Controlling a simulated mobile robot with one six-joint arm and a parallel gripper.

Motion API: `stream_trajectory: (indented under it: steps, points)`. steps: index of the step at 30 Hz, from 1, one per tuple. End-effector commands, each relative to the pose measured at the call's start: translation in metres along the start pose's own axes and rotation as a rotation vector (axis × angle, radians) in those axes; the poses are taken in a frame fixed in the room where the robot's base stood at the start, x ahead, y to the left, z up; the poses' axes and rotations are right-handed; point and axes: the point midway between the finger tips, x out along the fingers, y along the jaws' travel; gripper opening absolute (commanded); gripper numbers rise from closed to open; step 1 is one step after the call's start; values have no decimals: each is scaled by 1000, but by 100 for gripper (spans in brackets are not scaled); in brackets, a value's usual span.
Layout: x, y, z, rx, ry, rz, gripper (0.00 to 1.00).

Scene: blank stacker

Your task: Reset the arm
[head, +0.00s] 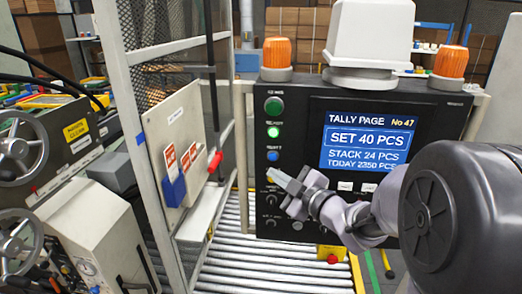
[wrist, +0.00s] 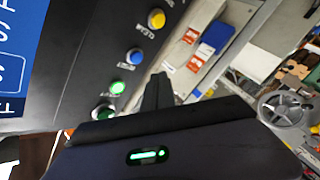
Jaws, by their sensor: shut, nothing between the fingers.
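My gripper (head: 284,180) is in front of the lower left part of a dark control panel (head: 292,104) in the head view. Its fingers are shut with nothing between them, and they point left. In the wrist view the shut fingers (wrist: 158,90) show at the centre, with the panel's buttons beyond and to their left. The panel's screen (head: 365,141) reads "TALLY PAGE No 47", "SET 40 PCS", "STACK 24 PCS". A green lamp button (head: 273,132) is lit, with a blue button (head: 272,155) below it. In the wrist view a yellow button (wrist: 156,18) also shows, labelled "CLEAR".
A metal guard frame (head: 130,110) with mesh and hanging red-and-white tags (head: 170,158) stands left of the panel. A roller conveyor (head: 265,264) runs below. Two orange beacons (head: 277,53) (head: 451,62) and a white housing (head: 369,35) sit atop the panel. A machine with handwheels (head: 20,149) is at far left.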

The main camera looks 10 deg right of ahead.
Motion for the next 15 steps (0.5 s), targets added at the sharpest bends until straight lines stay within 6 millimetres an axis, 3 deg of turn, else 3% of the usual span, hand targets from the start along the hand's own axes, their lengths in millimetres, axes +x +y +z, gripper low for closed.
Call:
stream_trajectory:
  steps: [2, 5, 8, 9, 12, 15]
  points:
    - [-9, -4, 20, 88, -133, 69, 0]
    - [-51, -23, 54, 339, -391, 188, 0]
    - [-113, -84, 79, 675, -627, 249, 0]
    - [-138, -118, 83, 817, -707, 246, 0]
    - [-186, -198, 78, 1109, -857, 191, 0]
    - [-218, -258, 63, 1306, -952, 112, 0]
